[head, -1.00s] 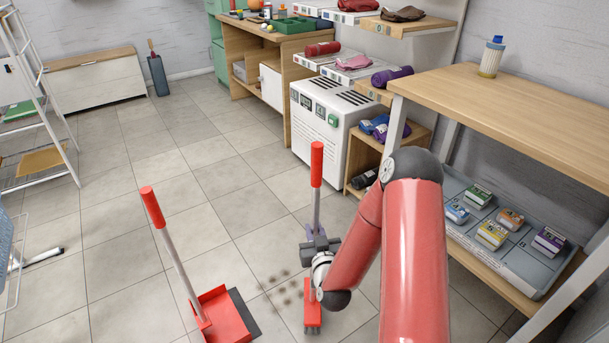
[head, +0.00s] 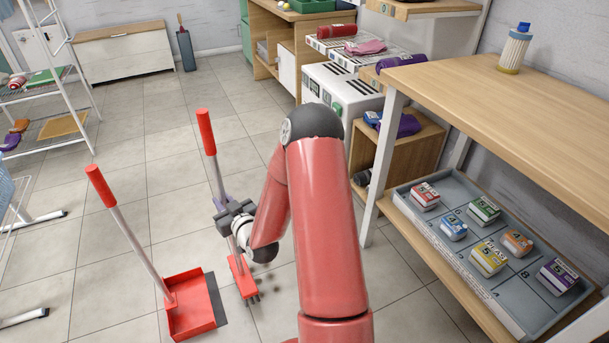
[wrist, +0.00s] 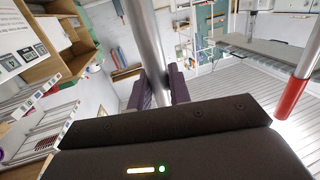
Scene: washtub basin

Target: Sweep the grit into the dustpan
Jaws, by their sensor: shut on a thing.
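The red dustpan (head: 190,318) lies on the tiled floor at lower left, its long handle (head: 128,235) standing up and its dark lip facing right. My gripper (head: 233,214) is shut on the grey shaft of the red-handled broom (head: 207,132); the shaft also runs between the fingers in the wrist view (wrist: 150,55). The broom's red head (head: 243,279) is at the floor, just right of the dustpan's lip. A few dark specks of grit (head: 268,277) show on the floor beside the broom head, on its right; more may be hidden by the head and my arm.
A wooden bench (head: 500,90) stands at right, with a grey tray (head: 430,224) of small boxes on its lower shelf. A white wire rack (head: 75,75) is at far left. The floor behind the dustpan is clear.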

